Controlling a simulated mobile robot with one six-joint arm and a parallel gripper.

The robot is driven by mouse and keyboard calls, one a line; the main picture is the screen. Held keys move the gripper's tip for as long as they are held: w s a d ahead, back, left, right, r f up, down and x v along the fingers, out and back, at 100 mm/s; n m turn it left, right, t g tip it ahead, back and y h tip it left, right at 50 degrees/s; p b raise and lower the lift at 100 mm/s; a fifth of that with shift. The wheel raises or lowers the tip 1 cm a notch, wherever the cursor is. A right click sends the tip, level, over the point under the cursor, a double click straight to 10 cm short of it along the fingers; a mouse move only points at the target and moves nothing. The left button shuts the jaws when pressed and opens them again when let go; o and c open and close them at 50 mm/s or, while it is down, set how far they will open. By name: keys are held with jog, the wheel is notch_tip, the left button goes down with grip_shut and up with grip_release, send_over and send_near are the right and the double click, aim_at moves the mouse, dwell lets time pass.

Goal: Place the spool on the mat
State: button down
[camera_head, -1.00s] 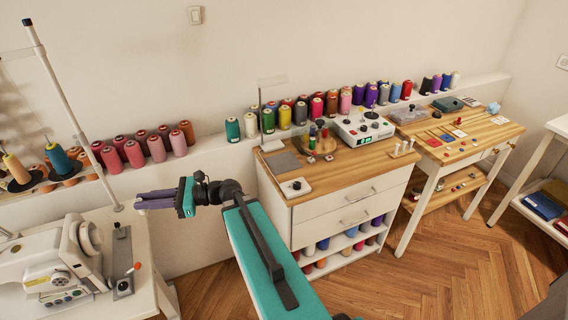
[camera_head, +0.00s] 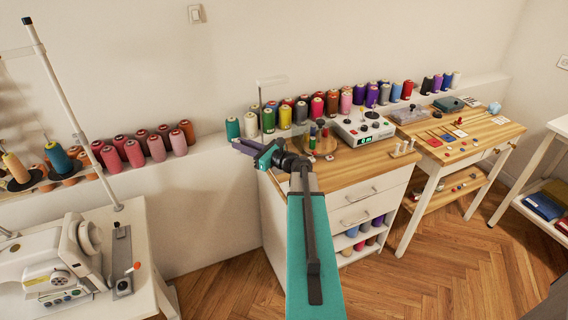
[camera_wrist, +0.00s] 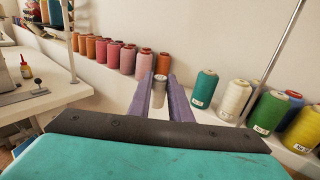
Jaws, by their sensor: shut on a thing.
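My gripper (camera_head: 242,147) reaches in front of the left end of the wooden-topped cabinet (camera_head: 360,165). In the wrist view, my gripper (camera_wrist: 161,88) has its two purple fingers shut on a small pale grey spool (camera_wrist: 158,98) with a tan top. The spool is between the fingertips. I cannot make it out in the head view. The grey mat, seen earlier on the cabinet's left end, is now hidden behind my gripper and wrist in the head view. It does not show in the wrist view.
Large thread cones (camera_head: 300,108) line the wall ledge behind the cabinet. A round spool stand (camera_head: 318,145) and a white control box (camera_head: 364,128) stand on the cabinet top. A sewing machine (camera_head: 60,262) is at left.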

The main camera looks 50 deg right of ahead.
jog(key=s+d+m+h, duration=0.2)
jog(key=s+d+h, duration=0.1)
jog(key=d, duration=0.7)
jog(key=s+d+m+h, duration=0.2)
jog(key=s+d, duration=0.3)
jog(key=d, duration=0.4)
jog(key=shift+d+f+h, duration=0.35)
jog(key=shift+d+h, duration=0.05)
jog(key=shift+h, duration=0.4)
jog(key=shift+w, duration=0.1)
jog(key=shift+f+p, duration=0.85)
jog(key=shift+f, duration=2.3)
jog(key=shift+f+p, duration=0.55)
jog(key=shift+f, duration=1.3)
jog(key=shift+f, duration=0.2)
